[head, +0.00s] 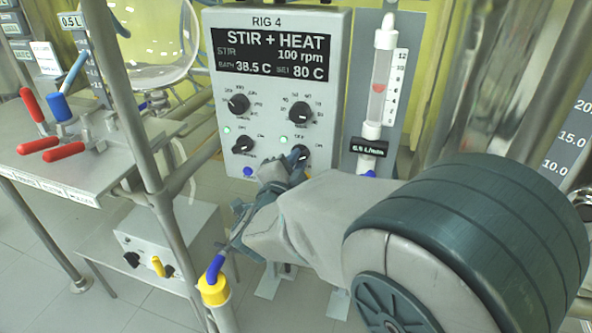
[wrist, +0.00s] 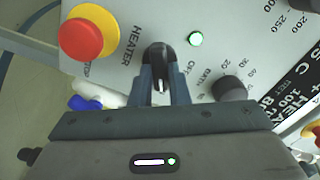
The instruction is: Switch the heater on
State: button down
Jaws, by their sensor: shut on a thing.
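The grey control panel (head: 330,40) of Rig 4 reads "STIR + HEAT", 100 rpm, bath 38.5 C, set 80 C. My gripper (head: 299,156) is at its lower right knob. In the wrist view my gripper (wrist: 163,80) is shut on the black heater knob (wrist: 158,55), one finger on each side. "HEATER" and "OFF" are printed beside the knob. A white mark shows on it between the fingers; the fingers partly hide the knob, so its exact setting is unclear. A green lamp (wrist: 195,38) is lit beside it.
A red stop button on a yellow base (wrist: 85,32) is close to the heater knob. A set-point dial (wrist: 229,88) is on its other side. A flow meter (head: 380,80) stands right of the panel. A metal post (head: 130,110) and a bench with red-handled valves (head: 50,146) are left.

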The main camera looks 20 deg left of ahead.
jog(key=c, duration=1.4)
grip_release()
jog(key=s+p, duration=0.1)
jog(key=s, duration=0.3)
jog(key=s+d+p, duration=0.1)
jog(key=s, duration=0.4)
jog(key=s+p, duration=0.1)
jog(key=s, duration=0.3)
jog(key=shift+s+d, duration=0.25)
jog(key=shift+s, duration=0.15)
